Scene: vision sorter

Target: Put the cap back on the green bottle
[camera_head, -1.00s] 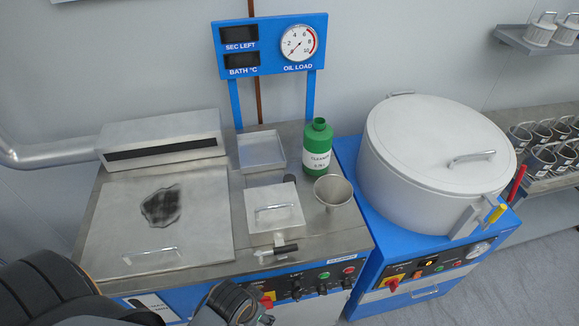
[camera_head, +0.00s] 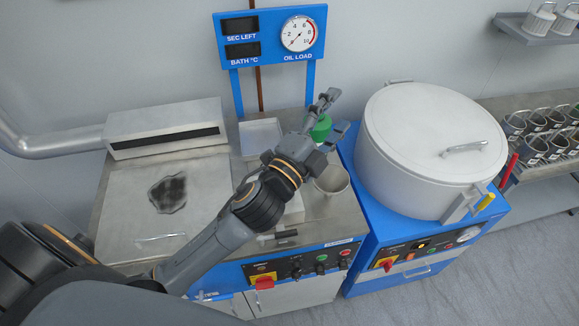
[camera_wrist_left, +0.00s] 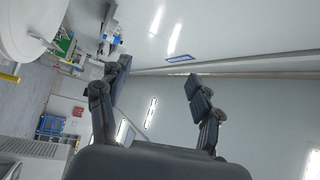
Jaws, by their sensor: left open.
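The green bottle (camera_head: 321,128) stands on the steel worktop (camera_head: 343,221) in the head view. Only its green upper part shows; my left gripper and wrist hide the rest. My left gripper (camera_head: 334,114) is open, its two fingers spread on either side of the visible green part in the picture. I cannot tell whether they touch the bottle or are above it. In the left wrist view, the open left gripper (camera_wrist_left: 157,85) has nothing between its fingers. The cap cannot be made out, as my arm covers part of the worktop. My right gripper is not in view.
A metal funnel-like cup (camera_head: 332,182) stands just below the gripper in the picture. A large white lidded drum (camera_head: 425,150) stands to the right. A gauge panel (camera_head: 270,38) rises behind. A shallow tray (camera_head: 259,134) lies left of the bottle.

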